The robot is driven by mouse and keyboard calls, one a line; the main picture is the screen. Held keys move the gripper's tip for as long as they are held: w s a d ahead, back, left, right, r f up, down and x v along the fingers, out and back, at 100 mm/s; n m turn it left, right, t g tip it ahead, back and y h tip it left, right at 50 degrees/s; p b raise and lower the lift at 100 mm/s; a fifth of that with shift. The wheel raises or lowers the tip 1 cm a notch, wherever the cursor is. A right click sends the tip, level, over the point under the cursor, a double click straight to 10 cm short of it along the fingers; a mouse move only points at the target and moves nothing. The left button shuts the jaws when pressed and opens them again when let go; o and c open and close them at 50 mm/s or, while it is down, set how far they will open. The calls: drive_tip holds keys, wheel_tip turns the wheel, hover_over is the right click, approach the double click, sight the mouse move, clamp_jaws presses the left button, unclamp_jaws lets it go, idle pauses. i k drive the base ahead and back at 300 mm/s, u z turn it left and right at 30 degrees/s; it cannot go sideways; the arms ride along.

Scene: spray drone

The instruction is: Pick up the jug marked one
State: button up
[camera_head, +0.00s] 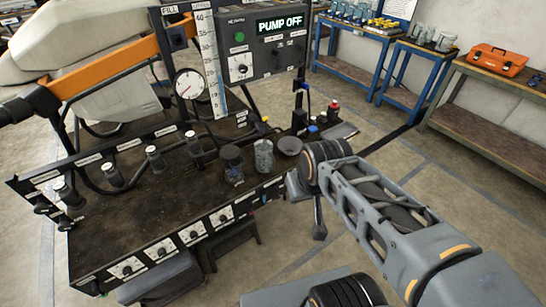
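No jug with a readable "one" shows in the head view. A dark container (232,163) and a grey, mottled container (264,157) stand upright side by side near the right end of the black bench top (150,205). Several grey jug-like vessels (445,41) stand on a blue-framed bench at the back right; their marks are too small to read. My arm comes in from the lower right, its wrist just right of the black bench. My gripper (319,231) seems to hang below the wrist, small and partly hidden; its opening cannot be made out.
A grey funnel-like bowl (289,146) sits right of the two containers. A control panel (262,45) reading "PUMP OFF" and a round gauge (189,84) rise behind the bench. An orange toolbox (497,59) lies on the right workbench. Floor between the benches is open.

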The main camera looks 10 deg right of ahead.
sight(264, 159)
drive_tip(key=k, duration=0.6)
drive_tip(key=u, duration=0.8)
drive_tip(key=i, duration=1.3)
drive_tip(key=z, duration=0.45)
